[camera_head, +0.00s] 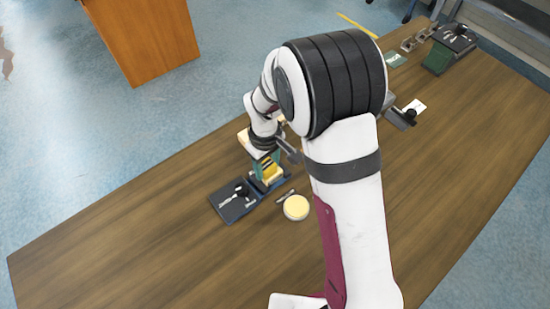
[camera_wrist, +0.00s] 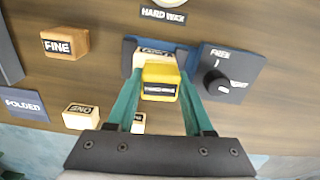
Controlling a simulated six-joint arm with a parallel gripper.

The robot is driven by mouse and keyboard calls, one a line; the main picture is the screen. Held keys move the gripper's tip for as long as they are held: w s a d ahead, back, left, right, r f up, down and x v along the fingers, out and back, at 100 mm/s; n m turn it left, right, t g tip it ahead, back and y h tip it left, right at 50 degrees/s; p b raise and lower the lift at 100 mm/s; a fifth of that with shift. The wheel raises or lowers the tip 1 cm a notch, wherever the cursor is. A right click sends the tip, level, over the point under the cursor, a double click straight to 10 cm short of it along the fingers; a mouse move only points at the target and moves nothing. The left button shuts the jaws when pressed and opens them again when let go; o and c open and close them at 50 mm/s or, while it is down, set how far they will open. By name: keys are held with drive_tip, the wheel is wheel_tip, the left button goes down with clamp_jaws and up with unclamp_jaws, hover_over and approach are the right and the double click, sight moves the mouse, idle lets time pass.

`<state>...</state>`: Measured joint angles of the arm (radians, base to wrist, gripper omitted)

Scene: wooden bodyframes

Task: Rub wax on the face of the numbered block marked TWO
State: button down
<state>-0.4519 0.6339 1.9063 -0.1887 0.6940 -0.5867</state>
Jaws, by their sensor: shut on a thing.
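My gripper (camera_wrist: 160,88) has teal fingers and is shut on a yellow block (camera_wrist: 160,75) with a dark label, too small to read surely. The yellow block also shows in the camera_head view (camera_head: 271,171). Just behind it in the wrist view is a pale wooden block (camera_wrist: 153,54), its lettering mostly hidden, in a dark blue holder (camera_wrist: 130,46). I cannot tell whether the yellow block touches it. A block marked ONE (camera_wrist: 80,116) is at lower left. A pale yellow round tin (camera_head: 296,207) stands on the table near a HARD WAX label (camera_wrist: 163,16).
A dark panel with a knob (camera_wrist: 232,62), lettered FREE, is right of the holder. A wooden block marked FINE (camera_wrist: 65,44) and a dark piece marked FOLDED (camera_wrist: 24,104) are left. More items, including a green box (camera_head: 437,59), stand at the table's far end. The near table is clear.

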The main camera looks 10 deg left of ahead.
drive_tip(key=shift+s+a, duration=0.9)
drive_tip(key=shift+w+d, duration=2.15)
drive_tip(key=shift+w+d+r, duration=0.15)
drive_tip(key=shift+r, duration=0.45)
drive_tip(key=shift+w+d+r, duration=0.1)
drive_tip(key=shift+r, duration=3.4)
